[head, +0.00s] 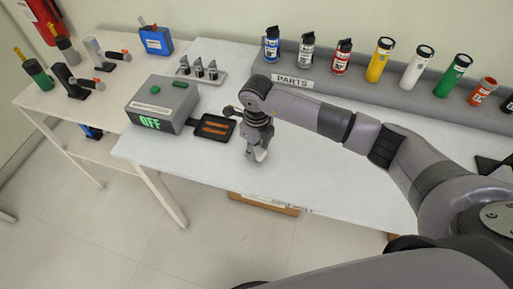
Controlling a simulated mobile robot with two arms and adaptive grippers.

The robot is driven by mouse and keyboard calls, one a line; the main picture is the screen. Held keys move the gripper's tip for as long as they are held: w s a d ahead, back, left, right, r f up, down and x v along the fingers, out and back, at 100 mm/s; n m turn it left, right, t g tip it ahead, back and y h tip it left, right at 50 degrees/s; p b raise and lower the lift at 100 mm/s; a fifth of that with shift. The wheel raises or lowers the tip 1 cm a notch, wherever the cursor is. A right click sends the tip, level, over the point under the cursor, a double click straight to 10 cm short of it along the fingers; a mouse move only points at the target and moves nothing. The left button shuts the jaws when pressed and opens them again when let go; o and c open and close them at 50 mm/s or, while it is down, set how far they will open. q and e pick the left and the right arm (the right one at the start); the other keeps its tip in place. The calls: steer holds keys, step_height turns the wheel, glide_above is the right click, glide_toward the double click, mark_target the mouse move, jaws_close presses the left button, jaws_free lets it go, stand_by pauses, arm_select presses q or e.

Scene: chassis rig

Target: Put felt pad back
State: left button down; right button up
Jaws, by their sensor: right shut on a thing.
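My right gripper (258,150) points down over the white table, just right of the black tray. It is shut on a small pale piece (261,155), which looks like the felt pad but is mostly hidden by the fingers. I cannot tell whether the piece touches the table. My left gripper is not in view.
A small tray (188,76) with several dark-tipped pieces stands behind the box. A grey PARTS rack (330,83) holds several cans and coloured tubes along the back. A side table at left holds tools and a blue container (156,40). The table's front middle is clear.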

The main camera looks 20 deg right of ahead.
mark_target(256, 149)
steer(key=o, duration=1)
steer(key=shift+f, duration=0.1)
steer(key=shift+r, duration=0.3)
steer(key=shift+r+b, duration=1.1)
steer(key=shift+r, duration=4.8)
steer(key=shift+f, duration=0.1)
